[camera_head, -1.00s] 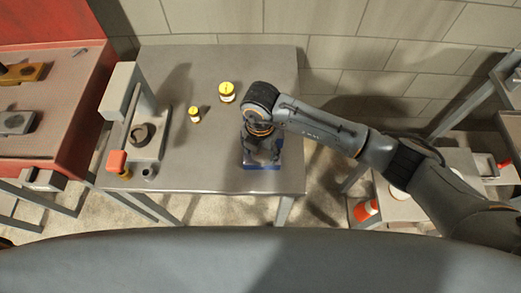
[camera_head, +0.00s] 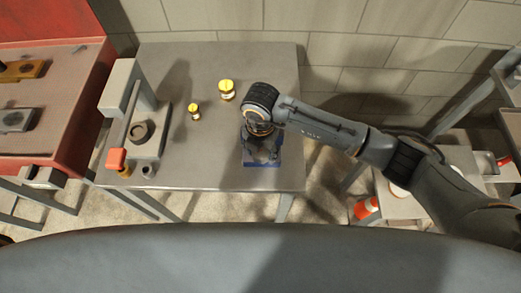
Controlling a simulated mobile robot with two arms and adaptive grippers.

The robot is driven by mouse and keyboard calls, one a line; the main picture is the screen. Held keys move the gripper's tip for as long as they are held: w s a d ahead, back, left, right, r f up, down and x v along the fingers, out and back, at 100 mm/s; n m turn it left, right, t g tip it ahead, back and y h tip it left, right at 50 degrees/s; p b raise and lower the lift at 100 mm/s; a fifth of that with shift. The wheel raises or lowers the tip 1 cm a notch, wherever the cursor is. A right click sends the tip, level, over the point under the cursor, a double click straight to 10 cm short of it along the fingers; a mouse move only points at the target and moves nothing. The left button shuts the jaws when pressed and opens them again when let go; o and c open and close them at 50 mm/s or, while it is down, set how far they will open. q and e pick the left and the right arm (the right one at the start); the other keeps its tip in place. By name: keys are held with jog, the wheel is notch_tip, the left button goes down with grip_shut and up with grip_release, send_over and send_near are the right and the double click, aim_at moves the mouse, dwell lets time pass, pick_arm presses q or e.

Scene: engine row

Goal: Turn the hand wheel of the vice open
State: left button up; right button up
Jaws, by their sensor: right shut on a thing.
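The vice (camera_head: 275,163) is blue and stands near the front right of the grey table. Only its lower edges show, because my right gripper and wrist cover it from above. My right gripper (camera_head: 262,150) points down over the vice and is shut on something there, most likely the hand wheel. The hand wheel itself is hidden under the gripper, so its turn position cannot be seen. My left gripper is not in view.
The grey table (camera_head: 215,150) also bears a press (camera_head: 120,90) with a red-tipped lever (camera_head: 116,158) at left. A larger yellow-topped jar (camera_head: 227,91) and a smaller one (camera_head: 195,112) stand behind the vice. The middle of the table is clear.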

aim_at(262, 153)
jog(key=n+b, duration=0.3)
jog(key=n, duration=0.1)
jog(key=shift+d+f+b, duration=0.1)
jog(key=shift+b, duration=0.25)
jog(key=shift+d+n+b, duration=0.1)
jog(key=shift+n+b, duration=0.6)
jog(key=shift+n, duration=0.2)
jog(key=shift+r, duration=0.2)
jog(key=o, duration=0.9)
notch_tip(262, 153, up, 12)
